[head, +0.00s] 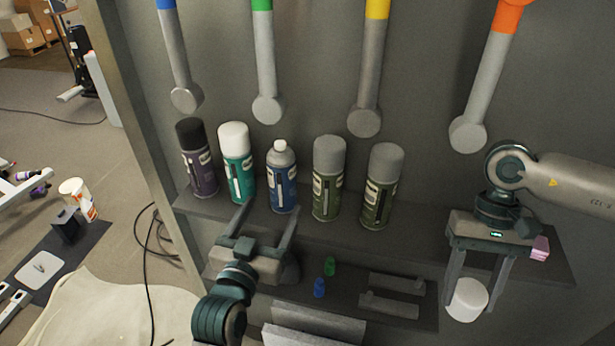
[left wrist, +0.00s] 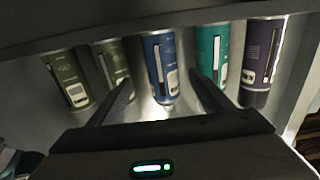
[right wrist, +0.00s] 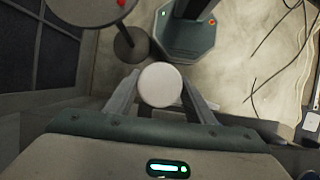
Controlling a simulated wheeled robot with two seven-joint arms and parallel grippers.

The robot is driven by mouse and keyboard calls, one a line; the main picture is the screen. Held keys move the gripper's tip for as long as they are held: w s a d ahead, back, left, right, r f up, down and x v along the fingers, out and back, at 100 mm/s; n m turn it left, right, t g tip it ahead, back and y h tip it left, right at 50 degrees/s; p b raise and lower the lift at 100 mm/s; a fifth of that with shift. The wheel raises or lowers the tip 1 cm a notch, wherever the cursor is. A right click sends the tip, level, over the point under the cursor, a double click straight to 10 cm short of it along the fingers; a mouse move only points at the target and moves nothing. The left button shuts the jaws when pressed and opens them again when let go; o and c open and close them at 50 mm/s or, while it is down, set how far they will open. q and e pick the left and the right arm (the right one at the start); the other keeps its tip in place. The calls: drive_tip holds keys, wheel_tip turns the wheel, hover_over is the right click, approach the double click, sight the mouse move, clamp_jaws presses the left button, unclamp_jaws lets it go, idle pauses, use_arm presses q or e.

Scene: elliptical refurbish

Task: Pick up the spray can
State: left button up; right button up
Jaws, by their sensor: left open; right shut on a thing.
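Several spray cans stand in a row on the upper shelf in the head view: a dark purple can (head: 198,160), a green can with a white cap (head: 237,163), a blue can (head: 282,178) and two olive cans (head: 328,178) (head: 381,187). My left gripper (head: 268,215) is open, its fingers pointing at the blue can. In the left wrist view the blue can (left wrist: 160,68) stands between the open fingers, which look empty. My right gripper (head: 480,290) is shut on a white round-topped object (head: 467,300); its white top also shows in the right wrist view (right wrist: 160,85).
Handles with blue, green, yellow and orange tops hang on the wall panel above the cans. A lower shelf (head: 345,305) holds a small green bottle (head: 329,266), a small blue bottle (head: 319,287) and grey bars. Cables lie on the floor at left.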

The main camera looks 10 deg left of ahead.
sight(278, 191)
use_arm(q)
drive_tip(key=w+p, duration=0.1)
drive_tip(key=w, duration=0.3)
drive_tip(key=shift+r, duration=0.1)
use_arm(e)
drive_tip(key=shift+r, duration=0.95)
use_arm(q)
drive_tip(key=shift+w+p, duration=0.3)
drive_tip(key=shift+w, duration=0.1)
use_arm(e)
drive_tip(key=shift+r, duration=0.1)
use_arm(q)
drive_tip(key=shift+w+p, duration=0.4)
drive_tip(key=shift+p, duration=0.05)
use_arm(e)
drive_tip(key=shift+r, duration=0.4)
use_arm(q)
drive_tip(key=w+p, duration=0.2)
drive_tip(key=w, duration=0.1)
drive_tip(key=shift+w, duration=0.3)
use_arm(e)
wheel_tip(278, 191, up, 2)
drive_tip(key=shift+r, duration=0.1)
use_arm(q)
drive_tip(key=shift+w, duration=0.35)
